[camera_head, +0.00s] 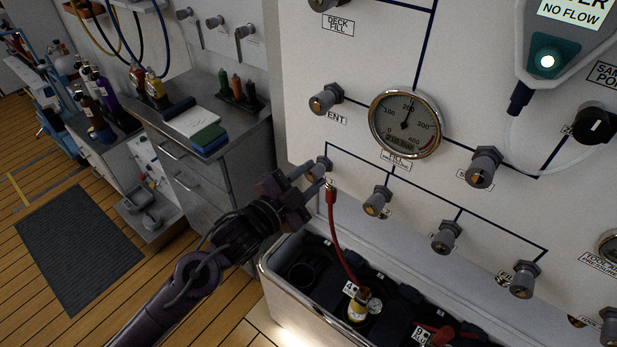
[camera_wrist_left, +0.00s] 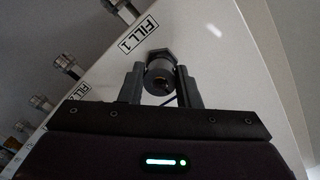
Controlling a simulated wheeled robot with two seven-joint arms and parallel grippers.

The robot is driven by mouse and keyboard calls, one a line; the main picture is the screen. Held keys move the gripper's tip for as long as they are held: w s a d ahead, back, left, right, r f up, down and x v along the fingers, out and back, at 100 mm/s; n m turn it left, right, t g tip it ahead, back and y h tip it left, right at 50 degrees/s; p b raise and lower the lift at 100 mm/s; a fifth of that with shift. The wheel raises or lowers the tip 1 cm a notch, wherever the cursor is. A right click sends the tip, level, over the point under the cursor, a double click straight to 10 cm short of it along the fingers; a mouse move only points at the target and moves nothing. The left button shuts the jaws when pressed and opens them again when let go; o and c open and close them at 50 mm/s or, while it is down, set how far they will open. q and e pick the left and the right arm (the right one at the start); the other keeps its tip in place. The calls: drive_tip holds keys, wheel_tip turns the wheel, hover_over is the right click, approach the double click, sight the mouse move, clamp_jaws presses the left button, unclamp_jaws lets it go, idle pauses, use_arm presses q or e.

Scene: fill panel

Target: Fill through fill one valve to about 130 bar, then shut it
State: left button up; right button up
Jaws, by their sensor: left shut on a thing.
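The fill one valve knob (camera_wrist_left: 160,75) sits between the two fingers of my left gripper (camera_wrist_left: 160,90) in the left wrist view, beside a "FILL 1" label (camera_wrist_left: 118,42). In the head view my left gripper (camera_head: 305,182) reaches the panel, shut on this knob (camera_head: 321,163). The round fill gauge (camera_head: 405,123) is on the panel above; its needle points near the 200 mark, and its digital readout is too blurred to read surely. A red hose (camera_head: 333,230) runs from just below the valve to a cylinder (camera_head: 358,305). My right gripper is out of view.
More fill knobs (camera_head: 376,201) (camera_head: 446,236) line the panel to the right. A vent knob (camera_head: 326,98) sits above. An open case (camera_head: 275,275) with cylinders stands below. A steel cabinet (camera_head: 215,165) with bottles is at left, beside open floor with a dark mat (camera_head: 78,247).

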use_arm(q)
drive_tip(key=o, duration=1)
drive_tip(key=shift+s+a, duration=0.1)
drive_tip(key=shift+s+a+f, duration=0.1)
drive_tip(key=shift+s+a, duration=0.1)
drive_tip(key=shift+s, duration=0.05)
drive_tip(key=b+v, duration=0.2)
drive_tip(key=v, duration=0.5)
idle(0.5)
